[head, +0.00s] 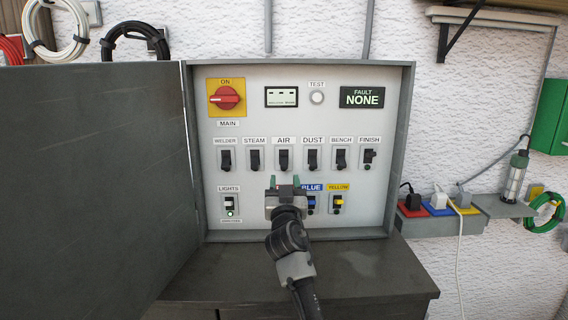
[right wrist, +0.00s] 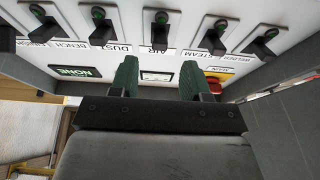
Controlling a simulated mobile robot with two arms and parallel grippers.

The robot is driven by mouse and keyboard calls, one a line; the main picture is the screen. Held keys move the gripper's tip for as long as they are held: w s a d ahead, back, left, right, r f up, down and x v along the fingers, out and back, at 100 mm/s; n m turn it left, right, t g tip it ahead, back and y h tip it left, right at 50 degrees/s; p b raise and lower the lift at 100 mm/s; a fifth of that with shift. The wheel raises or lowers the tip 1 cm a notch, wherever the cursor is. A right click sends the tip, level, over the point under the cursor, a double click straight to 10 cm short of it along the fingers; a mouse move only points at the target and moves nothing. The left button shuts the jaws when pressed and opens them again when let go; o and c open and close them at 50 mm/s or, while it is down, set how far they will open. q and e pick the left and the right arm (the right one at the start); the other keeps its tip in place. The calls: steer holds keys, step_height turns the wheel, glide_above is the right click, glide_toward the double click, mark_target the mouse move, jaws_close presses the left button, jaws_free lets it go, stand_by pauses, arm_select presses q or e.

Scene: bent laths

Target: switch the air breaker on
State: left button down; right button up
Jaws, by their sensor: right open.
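The air breaker (head: 283,158) is a black lever under the AIR label, in the middle of the upper row on the white panel (head: 350,205). I cannot tell its lever position clearly. My right gripper (head: 284,183) is open and empty, in front of the panel just below the air breaker. It hides part of the lower row. In the right wrist view the panel is upside down. There the air breaker (right wrist: 160,20) stands in line with the gap between the fingers of the right gripper (right wrist: 158,75), apart from them. My left gripper is not in view.
Dust (head: 312,158) and steam (head: 255,158) breakers flank it closely. A red main switch (head: 225,97) and a display reading FAULT NONE (head: 362,97) are above. The open cabinet door (head: 90,180) blocks the left. A grey counter (head: 365,270) lies below.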

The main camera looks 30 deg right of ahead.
mark_target(284, 168)
steer(key=x, duration=0.5)
steer(key=shift+w+d+f, duration=0.15)
steer(key=shift+w+d, duration=0.1)
steer(key=shift+w, duration=0.2)
steer(key=shift+w+d+r, duration=0.2)
steer(key=shift+w+r, duration=0.05)
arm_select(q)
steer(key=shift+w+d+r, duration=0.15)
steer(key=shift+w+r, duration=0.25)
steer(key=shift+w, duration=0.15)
arm_select(e)
steer(key=shift+w, duration=0.1)
